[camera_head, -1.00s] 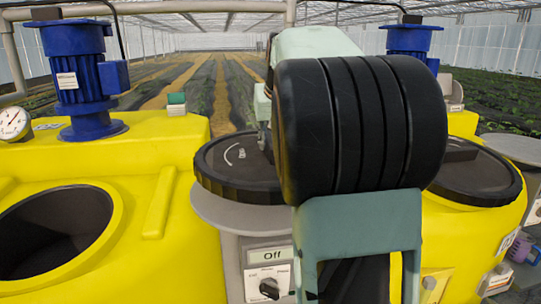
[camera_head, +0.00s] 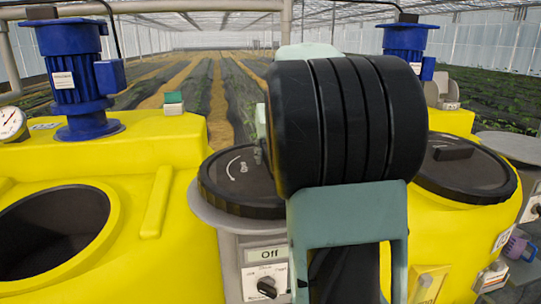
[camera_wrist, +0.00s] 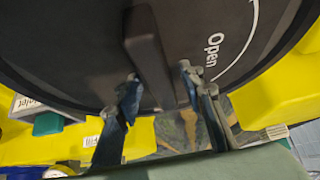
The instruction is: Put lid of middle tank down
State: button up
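A round black lid (camera_head: 235,185) is level at the grey round stand (camera_head: 205,212), right of an open yellow tank. I cannot tell whether it touches the stand fully. The lid also fills the wrist view (camera_wrist: 70,45), with the word "Open" and a dark bar handle (camera_wrist: 150,60). My gripper (camera_wrist: 158,75) has its two fingers on either side of the handle, close against it, and appears shut on it. In the head view my arm hides the fingers and the lid's right part.
The yellow tank's round opening (camera_head: 50,235) is uncovered at left. Another black lid (camera_head: 475,175) covers the yellow tank at right. Blue motors (camera_head: 75,80) and (camera_head: 408,45) stand behind. An "Off" switch panel (camera_head: 266,270) sits below the stand.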

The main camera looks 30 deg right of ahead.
jog(key=b+v, duration=0.1)
jog(key=v, duration=1.1)
jog(key=shift+d, duration=0.1)
